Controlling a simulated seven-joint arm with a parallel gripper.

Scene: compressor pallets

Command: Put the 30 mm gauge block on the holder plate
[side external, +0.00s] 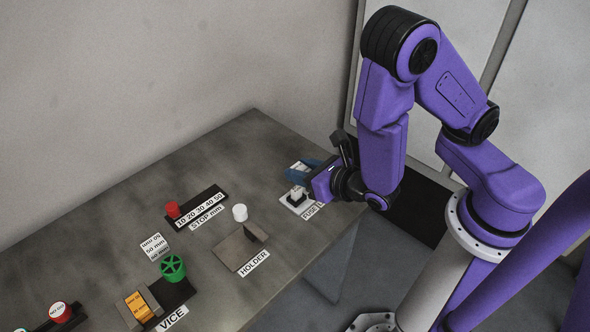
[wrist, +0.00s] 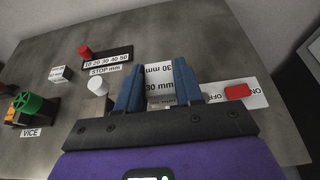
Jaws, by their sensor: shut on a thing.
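The 30 mm gauge block (wrist: 160,86) is white with "30 mm" labels. It sits between the two blue fingers of my gripper (wrist: 158,92) in the wrist view. In the side external view my gripper (side external: 304,174) is shut on it at the far right end of the table, and the fingers partly hide it. The holder plate (side external: 232,250) is a brown plate with an upright wall, lying left of and nearer than my gripper, beside the HOLDER label. Nothing rests on its visible flat part. In the wrist view it is largely hidden behind the left finger.
A white cylinder (side external: 240,212) stands behind the holder. The STOP rail (side external: 203,206) bears a red knob. A 50 mm block (side external: 155,247) and the vice (side external: 172,294) with a green handwheel lie farther left. A white fuse base (side external: 295,204) is just below my gripper; a red switch (wrist: 237,91) is beside it.

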